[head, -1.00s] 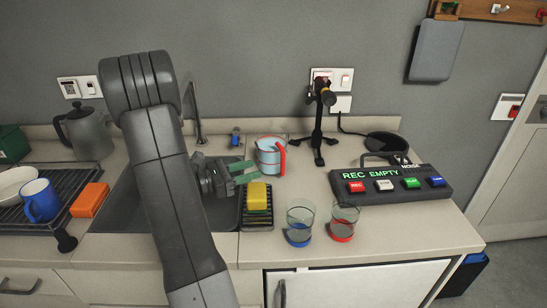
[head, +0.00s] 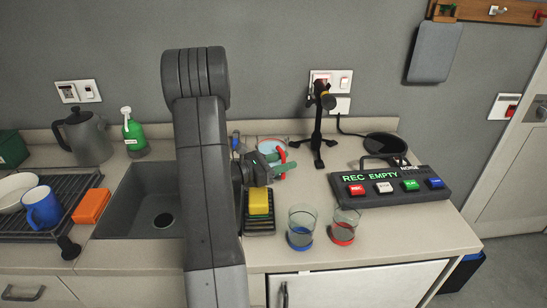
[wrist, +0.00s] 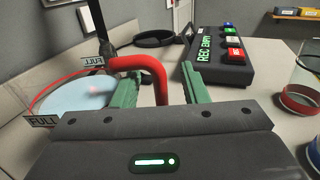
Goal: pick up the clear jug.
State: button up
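The clear jug (head: 268,146) stands on the counter behind the sink edge, with a red rim and handle and pale blue contents. My gripper (head: 279,163) is in front of it and partly hides it. In the wrist view, the jug (wrist: 72,96) is at the left with "FULL" labels, and its red handle (wrist: 152,68) reaches between the two green fingers. My gripper (wrist: 162,88) is open, with a visible gap between the handle and the right finger. Whether the left finger touches the handle I cannot tell.
A black stand (head: 319,130) is behind and right of the jug. A yellow sponge (head: 258,200) on a rack and two glasses, blue-based (head: 301,228) and red-based (head: 343,226), are in front. A button box (head: 391,186) is at the right. The sink (head: 150,205) is left.

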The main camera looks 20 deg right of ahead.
jog(key=shift+d, duration=0.1)
grip_shut()
dwell(1.4)
